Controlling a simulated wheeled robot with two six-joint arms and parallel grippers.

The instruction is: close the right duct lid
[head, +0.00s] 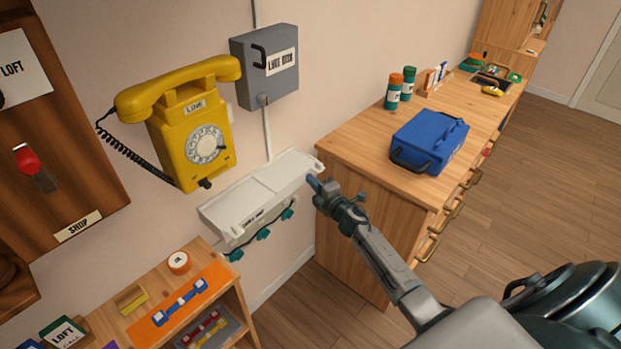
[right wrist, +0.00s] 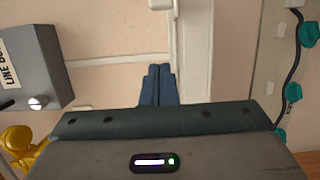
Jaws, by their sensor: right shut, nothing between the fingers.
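The white duct (head: 232,238) is on the wall below the yellow phone, with teal clips along its lower front. Its top shows two pale panels side by side, a left lid (head: 232,208) and the right lid (head: 285,175); I cannot tell how far the right one stands open. My right gripper (head: 313,184) is at the duct's right end, by the drawer cabinet's corner. In the right wrist view its fingers (right wrist: 157,84) are together and empty, in front of pale panels; contact is unclear. My left gripper is not in view.
The wooden cabinet (head: 375,170) stands right of the duct, with a blue case (head: 429,141) on top. A grey box (head: 265,68) and the yellow phone (head: 192,125) hang above. A low shelf (head: 130,322) is at lower left. Floor at right is clear.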

